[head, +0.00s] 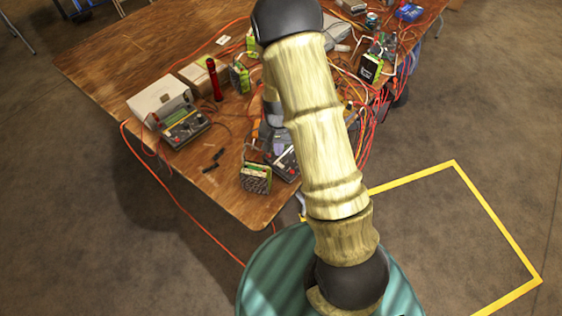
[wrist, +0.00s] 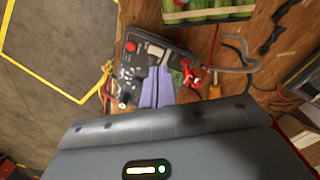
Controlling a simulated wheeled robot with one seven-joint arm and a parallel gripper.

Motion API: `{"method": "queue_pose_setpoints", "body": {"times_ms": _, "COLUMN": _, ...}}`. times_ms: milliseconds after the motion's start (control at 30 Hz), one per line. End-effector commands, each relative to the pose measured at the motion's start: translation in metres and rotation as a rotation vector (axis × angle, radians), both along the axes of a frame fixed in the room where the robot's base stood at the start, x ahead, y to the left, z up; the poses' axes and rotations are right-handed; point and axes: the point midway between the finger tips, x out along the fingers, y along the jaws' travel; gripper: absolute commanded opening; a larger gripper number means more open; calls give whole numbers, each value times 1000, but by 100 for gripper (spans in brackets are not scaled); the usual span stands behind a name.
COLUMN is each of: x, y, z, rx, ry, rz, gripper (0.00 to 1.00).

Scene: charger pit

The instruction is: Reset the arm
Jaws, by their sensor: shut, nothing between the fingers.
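My arm reaches over the wooden table in the head view. My gripper (wrist: 156,58) shows in the wrist view with its two purple fingers together and nothing between them. It is over or close to a dark charger (wrist: 140,70) with a red knob; I cannot tell whether it touches it. In the head view my gripper is mostly hidden behind my arm, near the charger (head: 285,163) at the table's front edge. A green battery pack (head: 256,178) stands beside that charger, and green cells (wrist: 208,10) show at the top of the wrist view.
The wooden table (head: 110,65) carries a white case (head: 160,97), a red flashlight (head: 214,80), another charger (head: 185,127) and many red and orange cables. Cables hang off its edge. Yellow tape (head: 497,222) marks open floor at the right.

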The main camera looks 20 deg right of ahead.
Motion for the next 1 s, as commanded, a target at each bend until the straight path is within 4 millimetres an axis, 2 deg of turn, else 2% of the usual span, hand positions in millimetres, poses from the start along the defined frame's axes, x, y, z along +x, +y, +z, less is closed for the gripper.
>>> {"method": "queue_pose_setpoints", "body": {"times_ms": 200, "x": 0, "y": 0, "z": 15, "rx": 0, "ry": 0, "rz": 0, "gripper": 0}}
{"method": "queue_pose_setpoints", "body": {"times_ms": 800, "x": 0, "y": 0, "z": 16, "rx": 1, "ry": -1, "rz": 1, "gripper": 0}}
{"method": "queue_pose_setpoints", "body": {"times_ms": 933, "x": -4, "y": 1, "z": 30, "rx": 4, "ry": -15, "rz": 20, "gripper": 0}}
{"method": "queue_pose_setpoints", "body": {"times_ms": 1000, "x": -9, "y": 1, "z": 46, "rx": 9, "ry": -30, "rz": 39, "gripper": 0}}
